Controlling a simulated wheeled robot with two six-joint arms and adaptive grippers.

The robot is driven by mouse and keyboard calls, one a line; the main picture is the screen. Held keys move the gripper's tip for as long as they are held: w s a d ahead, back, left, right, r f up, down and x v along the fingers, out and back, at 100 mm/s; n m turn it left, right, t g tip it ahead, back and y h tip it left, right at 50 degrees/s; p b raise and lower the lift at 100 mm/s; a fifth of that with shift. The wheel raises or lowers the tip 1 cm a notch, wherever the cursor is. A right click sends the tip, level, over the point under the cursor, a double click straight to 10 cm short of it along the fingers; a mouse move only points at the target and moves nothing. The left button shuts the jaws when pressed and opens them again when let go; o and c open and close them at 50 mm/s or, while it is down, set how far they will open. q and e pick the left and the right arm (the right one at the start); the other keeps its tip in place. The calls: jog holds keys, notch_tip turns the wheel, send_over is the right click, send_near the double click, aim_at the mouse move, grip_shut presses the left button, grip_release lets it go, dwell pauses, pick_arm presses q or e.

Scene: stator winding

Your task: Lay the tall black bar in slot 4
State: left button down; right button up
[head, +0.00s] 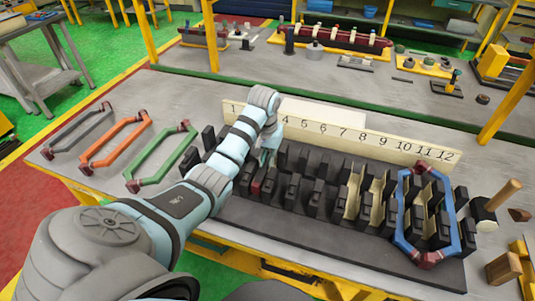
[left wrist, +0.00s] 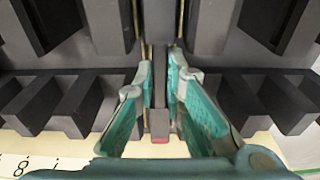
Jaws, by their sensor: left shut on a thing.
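The black stator block (head: 320,225) lies on the table with rows of dark teeth and slots, behind it a board (head: 340,135) numbered 1 to 12. My left gripper (head: 266,157) is low over the block's left part, just in front of numbers 3 and 4. In the left wrist view my left gripper (left wrist: 162,100) is shut on a narrow dark bar (left wrist: 160,122) with a red end, upright between the fingers. Pale liner edges show beside the gap ahead of it. I cannot tell how far the bar sits in a slot. My right gripper is not in view.
A blue coil (head: 400,215) sits over the right end of the block. Pale liners (head: 376,203) stand in slots near it. Grey (head: 78,127), orange (head: 115,140) and green (head: 162,158) coils lie at left. A mallet (head: 497,200) lies at right.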

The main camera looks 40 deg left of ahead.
pick_arm(q)
jog(key=shift+f+b, duration=0.35)
jog(key=shift+f, duration=0.3)
jog(key=shift+f+b, duration=0.3)
jog(key=shift+f, duration=0.2)
dwell(0.6)
jog(key=c, duration=1.6)
grip_release()
jog(key=shift+r, duration=0.15)
jog(key=shift+r+p, duration=0.7)
jog(key=shift+p, duration=0.1)
